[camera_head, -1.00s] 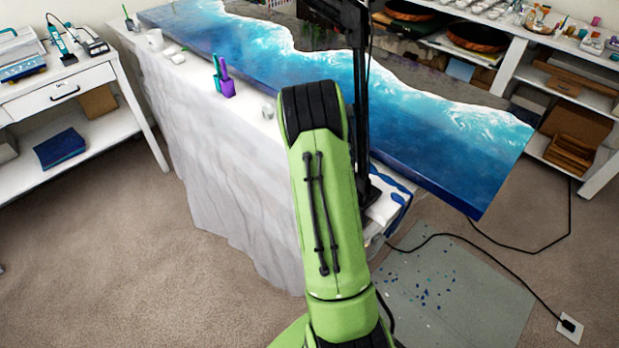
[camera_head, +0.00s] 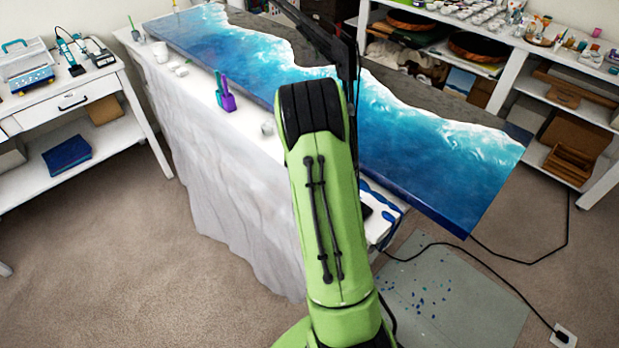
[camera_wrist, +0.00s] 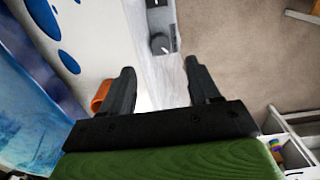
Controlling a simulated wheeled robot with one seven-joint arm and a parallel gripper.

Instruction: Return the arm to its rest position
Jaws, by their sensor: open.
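My green arm stands upright in the middle of the head view, in front of the cloth-covered table (camera_head: 235,200). My gripper (camera_wrist: 160,85) shows in the wrist view with its two black fingers spread apart and nothing between them. In the head view the gripper is hidden. Below the fingers in the wrist view lie the white covering and a grey round item (camera_wrist: 160,44). An orange piece (camera_wrist: 101,96) shows beside the left finger; I cannot tell what it is.
A blue and white ocean resin panel (camera_head: 430,150) lies on the table, close to my arm. Purple and teal tools (camera_head: 226,98) stand at its near side. A white side table (camera_head: 60,105) is at left, shelves (camera_head: 510,75) at right. A cable (camera_head: 500,280) crosses the floor mat (camera_head: 470,310).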

